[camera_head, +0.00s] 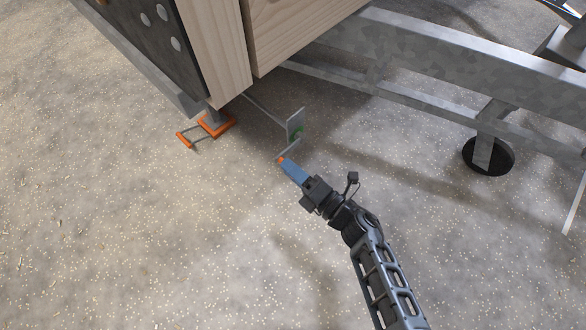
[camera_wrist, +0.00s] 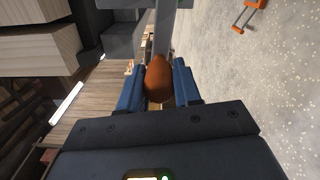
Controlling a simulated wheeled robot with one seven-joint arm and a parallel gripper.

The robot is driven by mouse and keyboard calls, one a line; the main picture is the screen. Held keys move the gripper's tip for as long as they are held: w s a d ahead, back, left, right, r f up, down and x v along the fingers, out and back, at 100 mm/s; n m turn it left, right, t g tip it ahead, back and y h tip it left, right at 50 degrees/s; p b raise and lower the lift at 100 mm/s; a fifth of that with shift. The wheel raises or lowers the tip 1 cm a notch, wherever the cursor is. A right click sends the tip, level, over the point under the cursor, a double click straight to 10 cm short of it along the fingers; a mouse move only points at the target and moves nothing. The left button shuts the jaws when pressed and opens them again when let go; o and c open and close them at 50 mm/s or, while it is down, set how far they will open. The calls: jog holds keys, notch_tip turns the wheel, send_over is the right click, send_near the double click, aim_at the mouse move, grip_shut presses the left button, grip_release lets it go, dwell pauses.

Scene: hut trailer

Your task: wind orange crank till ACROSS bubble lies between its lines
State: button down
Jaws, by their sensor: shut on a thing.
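The orange crank handle (camera_wrist: 158,78) sits between the two blue fingers of my gripper (camera_wrist: 158,88), which is shut on it. In the head view only a small orange end of the handle (camera_head: 281,159) shows past my blue gripper fingers (camera_head: 290,168). The grey crank arm runs from the handle up to a small grey plate with a green mark (camera_head: 295,126) beneath the trailer. The green mark is too small to read, and I cannot make out an ACROSS bubble or its lines in either view.
A second orange crank handle (camera_head: 184,140) and orange jack foot (camera_head: 217,124) stand at the left under the hut corner. The galvanised trailer frame (camera_head: 430,55) and a round black foot (camera_head: 488,155) are at the right. The gravel ground in front is clear.

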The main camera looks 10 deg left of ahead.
jog(key=shift+s+a+r, duration=0.1)
jog(key=shift+a, duration=0.05)
jog(key=c, duration=0.8)
grip_release()
jog(key=shift+p+v, duration=0.8)
jog(key=shift+v, duration=3.15)
